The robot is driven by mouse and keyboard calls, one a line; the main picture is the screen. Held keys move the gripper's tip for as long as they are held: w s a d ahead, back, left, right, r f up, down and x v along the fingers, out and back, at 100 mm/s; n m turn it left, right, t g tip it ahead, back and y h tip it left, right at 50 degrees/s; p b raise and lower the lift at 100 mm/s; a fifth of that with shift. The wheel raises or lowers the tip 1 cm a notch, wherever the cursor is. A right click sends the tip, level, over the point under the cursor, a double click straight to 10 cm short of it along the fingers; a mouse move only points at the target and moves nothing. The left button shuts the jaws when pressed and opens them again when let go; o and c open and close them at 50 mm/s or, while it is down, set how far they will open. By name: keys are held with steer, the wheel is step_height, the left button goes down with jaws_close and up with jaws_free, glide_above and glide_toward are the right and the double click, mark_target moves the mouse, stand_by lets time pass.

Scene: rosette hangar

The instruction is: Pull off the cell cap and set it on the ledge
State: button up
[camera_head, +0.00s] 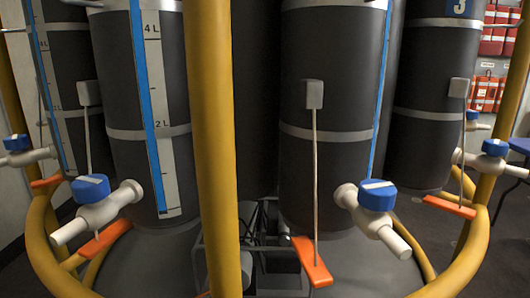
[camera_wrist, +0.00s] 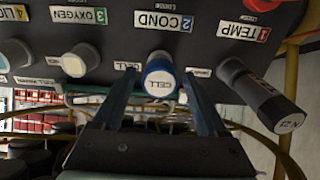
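The blue cell cap (camera_wrist: 160,67), with a white end face marked CELL, sits on the dark panel under the "2 COND" label in the wrist view. The lettering on the panel appears upside down. My gripper (camera_wrist: 159,78) is open, with one dark finger on each side of the cap. A gap shows between each finger and the cap, so the fingers do not appear to touch it. The head view shows neither the cap nor my gripper. I cannot make out a ledge in either view.
In the wrist view, a dark cylinder (camera_wrist: 262,97) projects on the right, and a white-faced fitting (camera_wrist: 80,61) is on the left. The head view shows dark bottles (camera_head: 335,90), yellow frame tubes (camera_head: 212,150), and white valves with blue knobs (camera_head: 377,195).

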jaws_close()
steer(key=shift+s+r, duration=0.1)
steer(key=shift+s, duration=0.05)
steer(key=shift+p+v, duration=2.05)
steer(key=shift+v, duration=0.8)
